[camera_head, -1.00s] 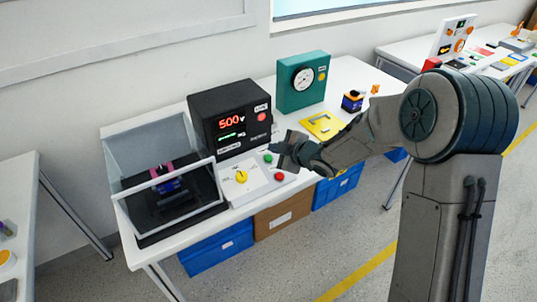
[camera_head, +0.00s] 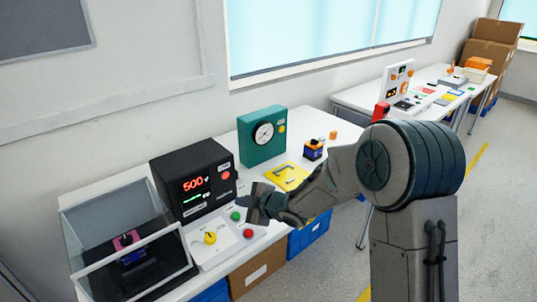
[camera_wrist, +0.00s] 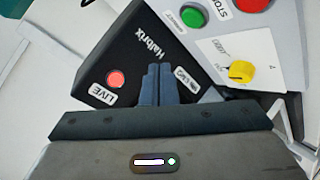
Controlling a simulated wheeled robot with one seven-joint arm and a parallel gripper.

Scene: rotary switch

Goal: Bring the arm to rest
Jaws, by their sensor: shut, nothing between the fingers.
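My gripper (camera_head: 250,205) is shut and empty, raised above the front of the white table. Its two fingers also show pressed together in the wrist view (camera_wrist: 158,85). In the head view it is just right of the black meter box (camera_head: 192,180), which reads 500 V in red. Below and left of it is a white switch panel (camera_head: 212,240) with a yellow rotary knob (camera_head: 210,238). A green button (camera_head: 235,216) and a red button (camera_head: 248,233) are beside the knob. My arm is bent, reaching left from its shoulder.
A clear-walled case (camera_head: 125,245) stands at the left end of the table. Behind my gripper are a teal gauge box (camera_head: 262,137), a yellow bracket (camera_head: 287,176) and a small dark blue block (camera_head: 314,149). Bins stand under the table. Floor to the right is open.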

